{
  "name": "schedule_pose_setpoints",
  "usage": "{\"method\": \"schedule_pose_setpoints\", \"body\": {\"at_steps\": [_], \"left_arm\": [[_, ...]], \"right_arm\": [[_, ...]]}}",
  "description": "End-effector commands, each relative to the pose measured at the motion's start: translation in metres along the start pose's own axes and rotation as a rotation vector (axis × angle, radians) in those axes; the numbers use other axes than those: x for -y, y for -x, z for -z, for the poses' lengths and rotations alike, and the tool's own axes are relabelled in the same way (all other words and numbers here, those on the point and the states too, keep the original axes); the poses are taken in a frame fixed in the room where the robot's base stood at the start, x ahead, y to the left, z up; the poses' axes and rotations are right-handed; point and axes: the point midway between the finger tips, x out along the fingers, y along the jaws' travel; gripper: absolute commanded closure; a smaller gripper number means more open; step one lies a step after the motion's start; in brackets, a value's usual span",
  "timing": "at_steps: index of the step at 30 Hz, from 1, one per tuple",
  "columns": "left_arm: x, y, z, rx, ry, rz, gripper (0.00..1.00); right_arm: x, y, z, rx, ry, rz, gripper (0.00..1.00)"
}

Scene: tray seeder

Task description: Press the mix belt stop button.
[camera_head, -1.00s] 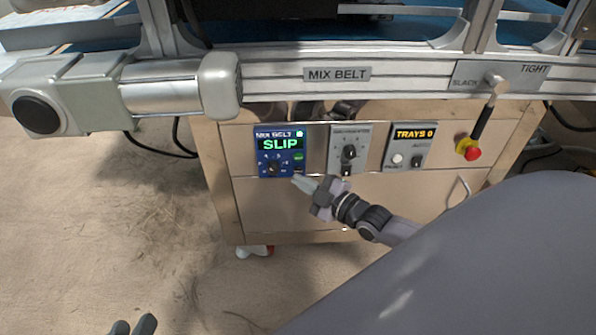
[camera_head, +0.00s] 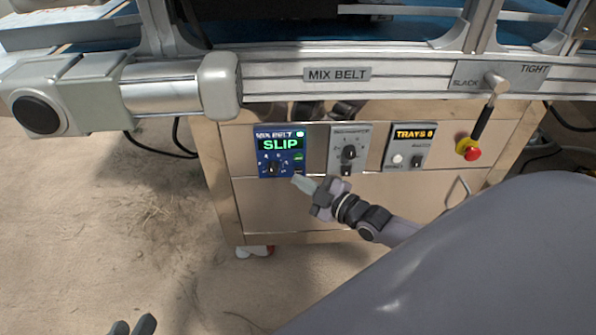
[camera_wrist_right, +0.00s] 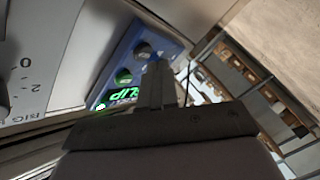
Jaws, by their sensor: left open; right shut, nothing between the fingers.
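The mix belt control panel (camera_head: 262,152) is a blue box on the cabinet front, with a lit green "SLIP" display (camera_head: 280,144) and a dark knob (camera_head: 272,169). A green button (camera_head: 298,157) sits right of the knob. In the right wrist view the panel (camera_wrist_right: 170,41) shows the green button (camera_wrist_right: 123,76) and a darker round button (camera_wrist_right: 143,50); I cannot read which is stop. Contact cannot be told. My left gripper (camera_head: 133,327) is open, low at left.
Right of the panel are a grey dial box (camera_head: 337,150), a "TRAYS" counter box (camera_head: 398,158) and a red emergency knob (camera_head: 472,154) on yellow. The belt frame (camera_head: 420,73) with a slack/tight lever (camera_head: 485,120) overhangs them. The floor at left is open.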

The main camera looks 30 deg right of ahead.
Motion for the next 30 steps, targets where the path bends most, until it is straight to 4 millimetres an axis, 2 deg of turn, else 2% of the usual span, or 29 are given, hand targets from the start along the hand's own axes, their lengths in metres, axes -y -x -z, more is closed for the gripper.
{"method": "schedule_pose_setpoints", "body": {"at_steps": [30], "left_arm": [[0.0012,-0.001,-0.0032,0.002,0.0,0.001,0.57]], "right_arm": [[-0.0048,-0.0064,-0.0047,0.0,0.0,0.0,1.0]]}}
